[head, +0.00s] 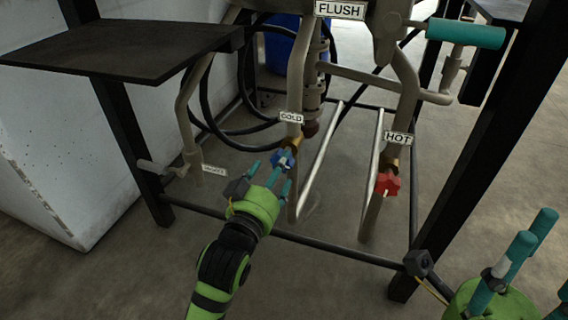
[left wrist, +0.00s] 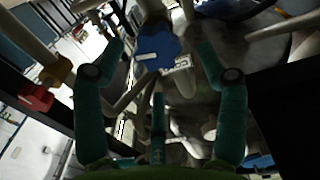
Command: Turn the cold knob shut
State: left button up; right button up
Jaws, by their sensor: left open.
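The cold knob (head: 283,160) is blue and sits on a brass valve below the COLD label (head: 291,118) in the head view. In the left wrist view the blue knob (left wrist: 157,47) is at top centre, between and just beyond the open fingers. My left gripper (head: 270,177) is open, with its teal fingers pointing at the knob; whether any finger touches it I cannot tell. My right gripper (head: 522,262) is at the lower right of the head view, away from the valves, with its teal fingers apart.
A red knob (head: 387,184) sits under the HOT label (head: 397,139) to the right, and it also shows in the left wrist view (left wrist: 36,97). A black frame post (head: 490,150) stands at the right. A dark shelf (head: 125,50) juts out at upper left. Pale pipes surround the knobs.

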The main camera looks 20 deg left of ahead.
pick_arm(q)
jog(key=shift+w+d+b, duration=0.1)
jog(key=shift+w+b, duration=0.65)
jog(key=shift+w, duration=1.65)
jog(key=c, duration=1.1)
